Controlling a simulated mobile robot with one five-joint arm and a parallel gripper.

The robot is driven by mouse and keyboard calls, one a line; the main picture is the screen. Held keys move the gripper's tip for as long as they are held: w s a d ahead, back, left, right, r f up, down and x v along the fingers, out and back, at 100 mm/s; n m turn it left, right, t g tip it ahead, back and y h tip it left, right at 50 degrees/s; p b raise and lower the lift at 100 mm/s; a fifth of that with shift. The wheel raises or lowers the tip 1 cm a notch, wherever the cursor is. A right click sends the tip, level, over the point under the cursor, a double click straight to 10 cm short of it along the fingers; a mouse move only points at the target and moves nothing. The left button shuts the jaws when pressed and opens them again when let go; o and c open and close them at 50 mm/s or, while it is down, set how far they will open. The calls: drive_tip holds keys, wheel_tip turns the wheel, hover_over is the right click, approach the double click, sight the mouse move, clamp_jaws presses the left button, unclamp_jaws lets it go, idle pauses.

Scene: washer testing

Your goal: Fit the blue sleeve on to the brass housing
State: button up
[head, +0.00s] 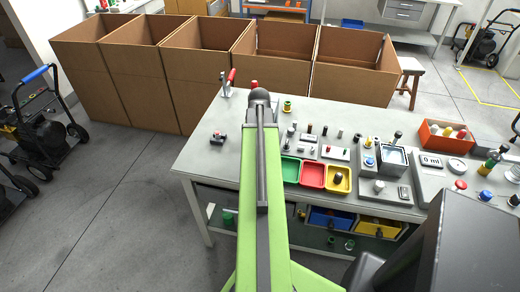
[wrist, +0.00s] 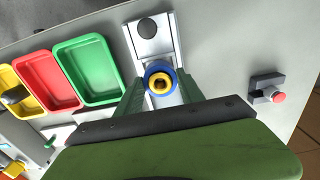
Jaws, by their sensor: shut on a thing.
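In the wrist view my gripper (wrist: 161,84) is shut on the blue sleeve (wrist: 157,65), a short ring between its two green fingers. Yellow brass, which looks like the brass housing (wrist: 159,85), shows inside the ring with a dark hole in its middle. The two look lined up from above. I cannot tell how far the sleeve sits down on the housing. Both are over a pale metal plate (wrist: 135,42) that has a dark round knob (wrist: 147,28). In the head view my own arm hides the gripper, sleeve and housing.
Green (wrist: 86,72), red (wrist: 44,82) and yellow (wrist: 8,82) trays lie left of my gripper. A red-buttoned block (wrist: 268,90) stands to the right. In the head view the bench (head: 205,160) holds several small parts on its right, with cardboard boxes (head: 345,85) behind.

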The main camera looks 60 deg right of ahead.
drive_tip(key=o, duration=1.4)
wheel_tip(320, 180, up, 17)
drive_tip(key=p, duration=1.7)
drive_tip(key=shift+r, duration=0.2)
